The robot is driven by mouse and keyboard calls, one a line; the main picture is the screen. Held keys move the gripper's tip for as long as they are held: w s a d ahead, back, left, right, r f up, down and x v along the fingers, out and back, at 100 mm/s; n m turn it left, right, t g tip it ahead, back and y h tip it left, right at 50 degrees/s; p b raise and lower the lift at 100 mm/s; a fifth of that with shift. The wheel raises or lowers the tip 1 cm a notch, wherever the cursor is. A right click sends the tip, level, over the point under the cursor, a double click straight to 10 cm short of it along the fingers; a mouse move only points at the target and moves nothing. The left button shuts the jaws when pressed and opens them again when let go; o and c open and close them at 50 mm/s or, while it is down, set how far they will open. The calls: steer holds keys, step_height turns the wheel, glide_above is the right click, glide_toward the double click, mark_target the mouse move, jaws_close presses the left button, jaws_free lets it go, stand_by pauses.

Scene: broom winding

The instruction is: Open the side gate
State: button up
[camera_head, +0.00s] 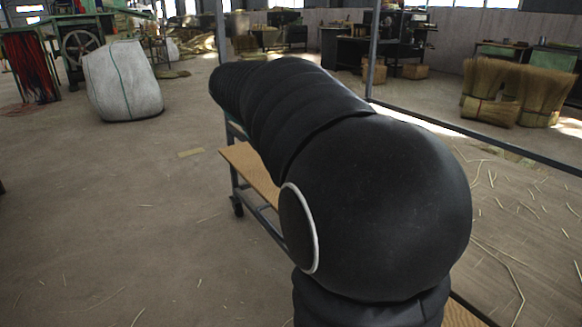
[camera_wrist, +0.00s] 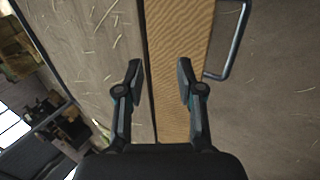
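The side gate is most likely the light wooden panel (camera_wrist: 180,25) running down the middle of the wrist view. A grey U-shaped metal handle (camera_wrist: 237,45) stands out along its right edge. Part of the wooden panel (camera_head: 250,172) also shows left of my arm in the head view. My gripper (camera_wrist: 159,72) is open and empty. Its fingers appear over the panel and its left edge, with the handle to the right of the right finger. I cannot tell the height gap. My black arm hides my gripper and most of the panel in the head view.
A straw-littered surface (camera_wrist: 90,40) lies left of the panel in the wrist view; bare floor is on the right. A grey frame with a caster (camera_head: 238,206) supports the panel. A white sack (camera_head: 122,82) and straw bundles (camera_head: 505,92) stand farther back. Floor at left is mostly clear.

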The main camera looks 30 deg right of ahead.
steer(key=v, duration=1.1)
steer(key=shift+a+r, duration=0.15)
steer(key=shift+r, duration=0.15)
